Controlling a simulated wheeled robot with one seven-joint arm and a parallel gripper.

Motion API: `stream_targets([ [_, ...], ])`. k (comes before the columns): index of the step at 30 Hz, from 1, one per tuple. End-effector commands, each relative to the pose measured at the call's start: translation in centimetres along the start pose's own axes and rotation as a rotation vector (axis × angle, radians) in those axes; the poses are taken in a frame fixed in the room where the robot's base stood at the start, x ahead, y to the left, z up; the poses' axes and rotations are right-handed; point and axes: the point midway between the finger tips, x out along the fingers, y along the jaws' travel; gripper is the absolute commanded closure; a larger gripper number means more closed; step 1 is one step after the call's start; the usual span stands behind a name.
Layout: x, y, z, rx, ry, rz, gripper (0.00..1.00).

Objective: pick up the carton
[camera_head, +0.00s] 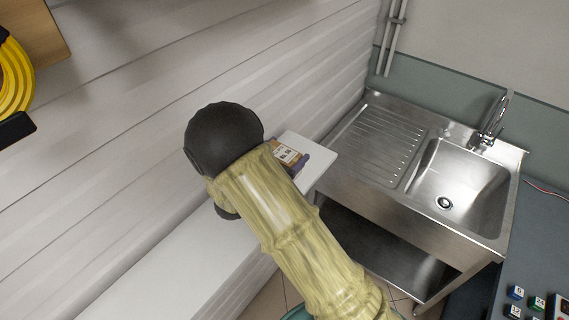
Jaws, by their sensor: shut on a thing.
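The carton (286,153) is a small box with an orange-brown edge and a white printed label. It shows just past my arm, over the end of the white shelf. My gripper (304,161) is mostly hidden behind my own arm; a dark purplish finger shows at the carton's right side. The gripper is shut on the carton. I cannot tell whether the carton touches the shelf or is held just above it.
The white shelf (205,262) runs along the white slatted wall. A steel sink (460,190) with a ribbed drainboard (375,145) stands to the right. A yellow coiled hose (14,78) hangs at upper left. Small blue and green blocks lie at lower right.

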Motion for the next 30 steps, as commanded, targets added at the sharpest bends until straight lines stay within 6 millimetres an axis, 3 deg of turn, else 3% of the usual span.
stream_targets([
  [6, 0.0, 0.0, 3.4, 0.006, -0.002, 0.000, 0.37],
  [12, 0.0, 0.0, 5.3, 0.002, 0.000, 0.001, 0.37],
  [30, 0.0, 0.0, 5.6, 0.000, -0.001, 0.000, 0.37],
])
